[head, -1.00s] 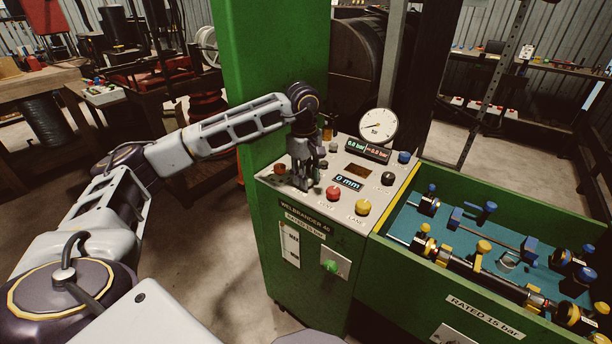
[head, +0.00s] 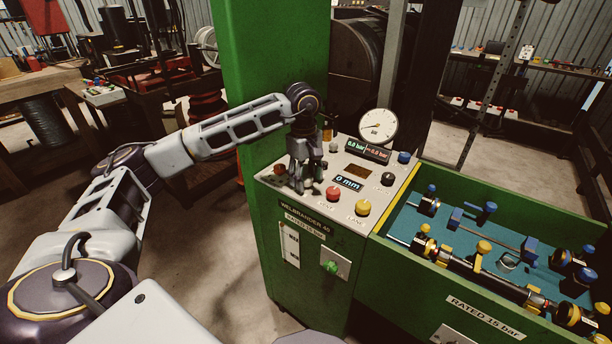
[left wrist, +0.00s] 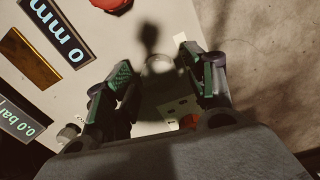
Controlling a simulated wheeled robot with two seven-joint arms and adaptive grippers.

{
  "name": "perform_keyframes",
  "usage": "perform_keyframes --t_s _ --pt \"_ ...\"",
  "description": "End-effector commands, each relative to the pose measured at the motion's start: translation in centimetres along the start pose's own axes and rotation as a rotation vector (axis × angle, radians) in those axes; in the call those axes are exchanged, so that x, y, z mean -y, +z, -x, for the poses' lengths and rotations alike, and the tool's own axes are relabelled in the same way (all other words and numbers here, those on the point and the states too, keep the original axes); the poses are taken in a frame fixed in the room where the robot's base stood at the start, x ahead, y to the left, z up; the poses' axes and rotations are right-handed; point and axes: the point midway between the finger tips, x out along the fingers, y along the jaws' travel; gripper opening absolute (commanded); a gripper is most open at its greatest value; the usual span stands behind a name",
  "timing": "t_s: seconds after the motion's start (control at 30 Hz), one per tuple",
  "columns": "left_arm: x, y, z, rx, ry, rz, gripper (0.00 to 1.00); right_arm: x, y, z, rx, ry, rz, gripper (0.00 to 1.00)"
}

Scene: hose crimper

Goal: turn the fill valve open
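My left gripper (head: 306,182) points down over the near left part of the control panel on the green cabinet. In the left wrist view my left gripper (left wrist: 163,78) is open, with a wide gap between its green-padded fingers. A pale round part (left wrist: 160,64) shows in that gap, apart from both pads; I cannot tell if it is the fill valve. No label reading fill valve is legible. A green knob (head: 331,267) is on the cabinet's front. My right gripper is not in view.
Close to the fingers are a red button (head: 333,193), a yellow button (head: 363,207) and the 0 mm display (head: 349,183). A pressure gauge (head: 378,126) stands at the panel's back. A green trough (head: 440,265) with clamps lies to the right.

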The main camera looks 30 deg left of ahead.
Motion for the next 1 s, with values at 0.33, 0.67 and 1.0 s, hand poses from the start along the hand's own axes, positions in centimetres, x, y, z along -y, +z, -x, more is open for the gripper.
perform_keyframes --t_s 0.33,0.67,1.0 --pt "0.0 0.0 0.4 0.0 0.002 0.001 0.55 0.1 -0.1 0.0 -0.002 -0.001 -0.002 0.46" --pt "-0.1 0.0 3.5 -0.001 0.003 0.0 0.55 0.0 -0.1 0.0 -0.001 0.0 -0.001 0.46" --pt "-0.1 0.0 8.6 0.0 0.003 -0.001 0.55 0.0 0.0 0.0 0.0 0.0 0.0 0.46"
